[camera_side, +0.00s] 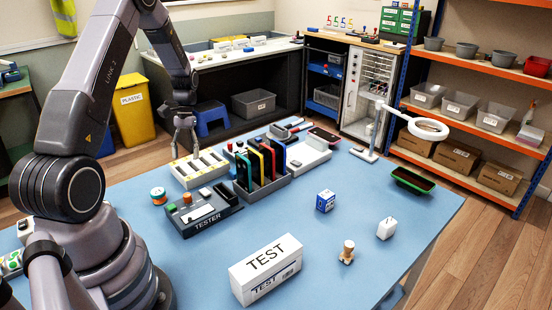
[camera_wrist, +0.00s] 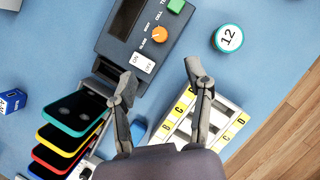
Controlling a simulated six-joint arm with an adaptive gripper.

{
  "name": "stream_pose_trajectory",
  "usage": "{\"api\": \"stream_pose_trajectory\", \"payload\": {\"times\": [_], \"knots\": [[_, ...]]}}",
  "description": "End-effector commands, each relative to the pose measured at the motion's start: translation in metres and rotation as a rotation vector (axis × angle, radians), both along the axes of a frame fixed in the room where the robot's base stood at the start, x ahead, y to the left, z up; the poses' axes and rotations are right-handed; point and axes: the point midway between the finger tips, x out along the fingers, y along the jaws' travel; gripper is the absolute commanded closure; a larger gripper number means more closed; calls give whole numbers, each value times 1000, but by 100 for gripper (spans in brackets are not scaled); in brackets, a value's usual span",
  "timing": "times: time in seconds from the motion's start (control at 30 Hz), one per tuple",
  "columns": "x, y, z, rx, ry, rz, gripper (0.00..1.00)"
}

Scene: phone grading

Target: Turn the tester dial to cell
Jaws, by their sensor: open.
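The tester (camera_side: 207,222) is a dark box on the blue table, left of centre in the side view. Its orange dial (camera_wrist: 159,34) shows at the top middle of the wrist view, with small labels beside it that seem to include CELL and BODY. Which label it points to is too small to tell. The dial also shows in the side view (camera_side: 187,197). A green button (camera_wrist: 176,5) and a white rocker switch (camera_wrist: 143,62) sit on the same panel. My gripper (camera_wrist: 162,78) is open and empty, above the table behind the tester, apart from the dial.
A rack of coloured phones (camera_side: 265,188) stands right of the tester, and a slotted lettered tray (camera_side: 216,178) behind it. A round tub marked 12 (camera_wrist: 229,38) is near the dial. A white TEST box (camera_side: 265,270) lies in front.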

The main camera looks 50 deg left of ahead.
Motion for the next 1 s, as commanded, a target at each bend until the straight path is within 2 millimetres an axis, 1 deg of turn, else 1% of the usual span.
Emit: {"api": "stream_pose_trajectory", "payload": {"times": [0.1, 0.3, 0.4, 0.5, 0.6, 0.7, 0.97, 1.0], "knots": [[-8, -8, -25, -5, 5, -1, 49], [-20, -21, -65, -3, 5, -2, 49], [-25, -25, -82, -2, 4, -2, 49], [-28, -29, -94, -2, 3, -1, 49], [-30, -31, -102, -1, 2, -1, 49], [-31, -32, -105, 1, -1, -2, 49], [-31, -32, -106, 1, -1, -2, 49], [-31, -32, -106, 1, -1, -2, 54]]}}
